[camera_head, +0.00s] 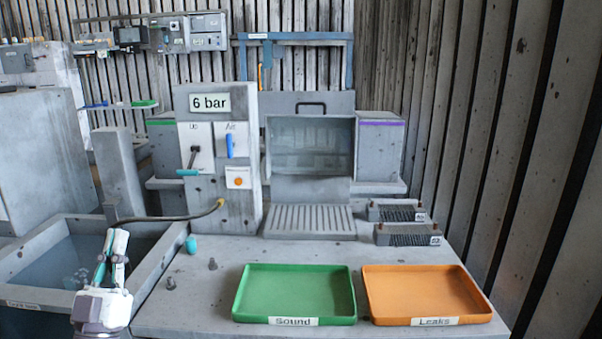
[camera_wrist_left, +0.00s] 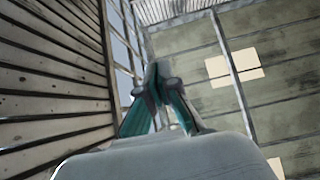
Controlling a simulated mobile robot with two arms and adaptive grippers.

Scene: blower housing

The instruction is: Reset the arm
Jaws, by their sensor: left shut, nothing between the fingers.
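My left gripper (camera_head: 116,245) shows at the lower left in the head view, with its fingers pointing up. It is beside the right rim of the water tank, left of the table. Its fingertips are together with nothing between them. In the left wrist view the closed teal and grey fingers (camera_wrist_left: 158,75) show against the wall and ceiling, touching no object. My right gripper is not in view.
A green tray (camera_head: 295,291) marked Sound and an orange tray (camera_head: 424,293) marked Leaks lie on the table. A 6 bar panel (camera_head: 214,150) stands behind, with a hose (camera_head: 165,217) running left near my gripper. The water tank (camera_head: 158,262) is at left.

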